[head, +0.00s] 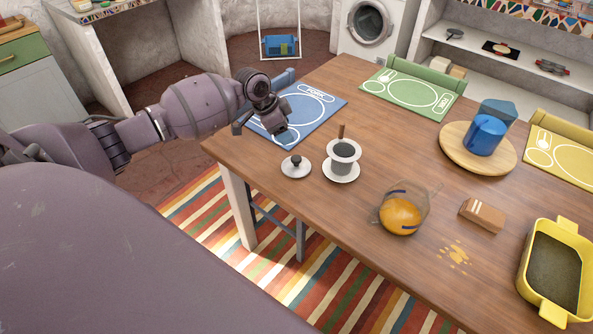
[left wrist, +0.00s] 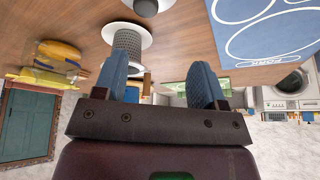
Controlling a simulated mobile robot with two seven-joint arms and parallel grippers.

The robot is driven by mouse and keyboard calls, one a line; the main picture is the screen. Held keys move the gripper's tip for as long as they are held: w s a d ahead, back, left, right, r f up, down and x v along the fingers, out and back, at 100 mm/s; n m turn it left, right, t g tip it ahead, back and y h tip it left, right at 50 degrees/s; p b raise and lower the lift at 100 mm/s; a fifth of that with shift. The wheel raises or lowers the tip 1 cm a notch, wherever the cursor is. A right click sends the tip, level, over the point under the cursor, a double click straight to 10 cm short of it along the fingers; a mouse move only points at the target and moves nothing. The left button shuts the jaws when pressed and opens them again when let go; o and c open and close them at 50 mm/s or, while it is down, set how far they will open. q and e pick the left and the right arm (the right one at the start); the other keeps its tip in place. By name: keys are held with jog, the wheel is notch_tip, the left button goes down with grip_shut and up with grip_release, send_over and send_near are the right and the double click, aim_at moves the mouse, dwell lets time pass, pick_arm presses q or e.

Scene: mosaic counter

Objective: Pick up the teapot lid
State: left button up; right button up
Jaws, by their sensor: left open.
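The teapot lid (head: 296,168), a pale disc with a dark knob, lies on the wooden table near its left edge. In the left wrist view its knob (left wrist: 146,7) shows at the top edge, and the disc is cut off. A glass teapot (head: 401,212) with orange contents stands further right on the table. It shows at the left of the left wrist view (left wrist: 60,58). My left gripper (head: 285,135) is above the table's left side, over the blue mat's near edge, apart from the lid. Its blue fingers (left wrist: 160,85) are spread with nothing between them.
A brown block (head: 482,215) and yellow tray (head: 535,296) are at right. Bare wood lies between saucer and teapot.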

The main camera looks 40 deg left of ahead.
pick_arm(q)
jog(key=s+g, duration=0.1)
jog(key=m, duration=0.1)
send_over(296, 157)
jog(key=s+a, duration=0.2)
jog(key=x, duration=0.3)
jog(key=a+x, duration=0.1)
jog(key=x, duration=0.1)
jog(key=shift+s+f+b, duration=0.15)
jog(key=shift+s+b, duration=0.25)
jog(key=b+x, duration=0.1)
jog(key=x, duration=0.4)
jog(key=shift+d+f, duration=0.2)
jog(key=shift+f, duration=0.3)
jog(key=shift+c, duration=0.9)
jog(key=c, duration=0.7)
jog(key=shift+c, duration=0.8)
pick_arm(e)
jog(key=shift+w+a+f, duration=0.2)
jog(key=shift+w+f, duration=0.1)
jog(key=shift+f, duration=0.3)
